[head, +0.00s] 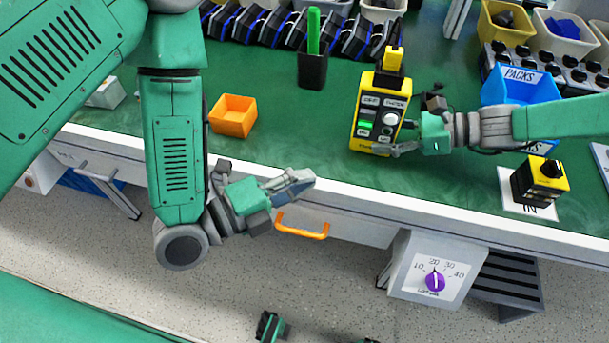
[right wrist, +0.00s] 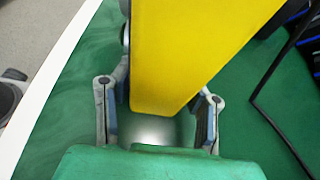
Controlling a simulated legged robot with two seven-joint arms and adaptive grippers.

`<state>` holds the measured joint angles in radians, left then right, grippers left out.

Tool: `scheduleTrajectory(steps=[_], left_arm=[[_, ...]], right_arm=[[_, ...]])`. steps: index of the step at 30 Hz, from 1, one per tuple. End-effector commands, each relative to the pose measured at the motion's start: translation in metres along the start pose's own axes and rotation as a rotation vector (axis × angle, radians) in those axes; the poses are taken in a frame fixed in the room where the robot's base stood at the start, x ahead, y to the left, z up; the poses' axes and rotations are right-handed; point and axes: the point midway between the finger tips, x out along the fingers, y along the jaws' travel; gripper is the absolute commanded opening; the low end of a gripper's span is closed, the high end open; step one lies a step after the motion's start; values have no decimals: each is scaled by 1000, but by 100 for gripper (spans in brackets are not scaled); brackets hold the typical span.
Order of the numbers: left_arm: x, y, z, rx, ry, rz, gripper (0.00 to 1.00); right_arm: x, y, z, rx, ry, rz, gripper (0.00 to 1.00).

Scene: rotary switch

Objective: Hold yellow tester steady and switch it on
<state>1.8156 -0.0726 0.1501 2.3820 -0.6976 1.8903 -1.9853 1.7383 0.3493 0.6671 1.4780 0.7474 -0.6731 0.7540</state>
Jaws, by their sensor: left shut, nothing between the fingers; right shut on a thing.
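The yellow tester (head: 380,112) stands upright on the green table, with a dark front panel, a lit green display, a round white knob (head: 390,119) and a yellow-and-black plug on top. My right gripper (head: 400,150) is at its lower right side, shut on it. In the right wrist view the tester's yellow side (right wrist: 190,50) lies between the two fingers (right wrist: 160,115) and fills the upper middle. My left gripper (head: 300,182) is shut and empty in front of the table edge, left of and nearer than the tester. The knob's exact setting is too small to read.
An orange bin (head: 233,115) and a black holder (head: 312,70) with a green stick stand left of the tester. A blue PACKS bin (head: 520,85) is behind my right arm. A small yellow-and-black box (head: 540,180) stands at right. An orange drawer handle (head: 302,225) is below the edge.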

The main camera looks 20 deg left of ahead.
Motion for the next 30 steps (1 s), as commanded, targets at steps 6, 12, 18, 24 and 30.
scheduleTrajectory(steps=[6,12,18,24,30], left_arm=[[0,0,0,0,0,0,0],[0,0,0,0,0,0,0],[0,0,0,0,0,0,0],[0,0,0,0,0,0,0],[0,0,0,0,0,0,0]], right_arm=[[0,0,0,0,1,0,11],[0,0,0,0,1,-1,66],[0,0,0,0,0,-1,66],[-10,-1,0,0,0,-2,66],[-48,-2,0,-2,0,-5,66]])
